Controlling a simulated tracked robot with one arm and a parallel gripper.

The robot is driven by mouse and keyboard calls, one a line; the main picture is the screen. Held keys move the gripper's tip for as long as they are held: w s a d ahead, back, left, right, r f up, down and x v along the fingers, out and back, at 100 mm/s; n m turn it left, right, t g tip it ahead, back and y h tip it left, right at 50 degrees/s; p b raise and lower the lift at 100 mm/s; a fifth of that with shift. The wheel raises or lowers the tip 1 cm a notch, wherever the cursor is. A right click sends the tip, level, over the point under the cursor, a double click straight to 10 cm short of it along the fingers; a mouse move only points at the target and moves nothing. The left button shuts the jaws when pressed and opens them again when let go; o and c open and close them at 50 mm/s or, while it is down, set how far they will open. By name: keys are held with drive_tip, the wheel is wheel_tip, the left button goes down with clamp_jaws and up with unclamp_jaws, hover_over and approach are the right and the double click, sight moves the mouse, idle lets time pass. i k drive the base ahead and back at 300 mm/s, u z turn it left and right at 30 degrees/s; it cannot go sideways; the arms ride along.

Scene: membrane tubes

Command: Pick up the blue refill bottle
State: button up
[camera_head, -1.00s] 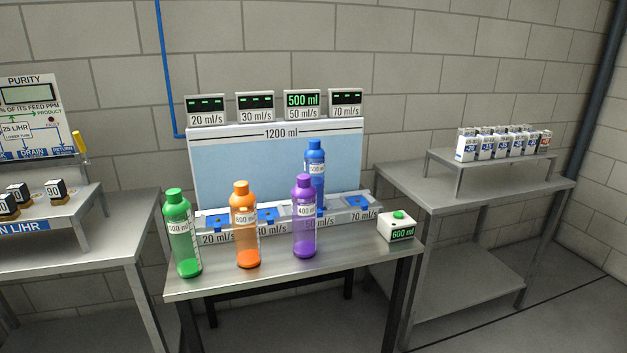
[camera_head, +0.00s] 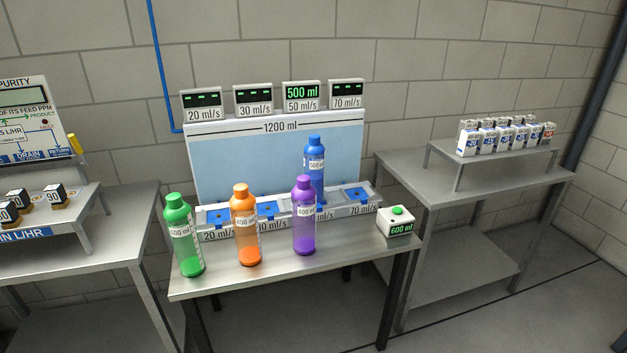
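The blue refill bottle (camera_head: 315,160) stands upright on the raised step at the back of the middle table, in the 50 ml/s place. The display (camera_head: 302,95) above it reads 500 ml. The purple bottle (camera_head: 304,228) stands in front of it and hides its lower part. My gripper is not in view.
An orange bottle (camera_head: 245,229) and a green bottle (camera_head: 183,238) stand at the front left of the middle table (camera_head: 290,270). A box with a green button (camera_head: 396,221) sits at its right. Side tables hold small white boxes (camera_head: 507,138) and black blocks (camera_head: 55,195).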

sight(315, 152)
drive_tip(key=i, duration=2.5)
drive_tip(key=z, duration=0.1)
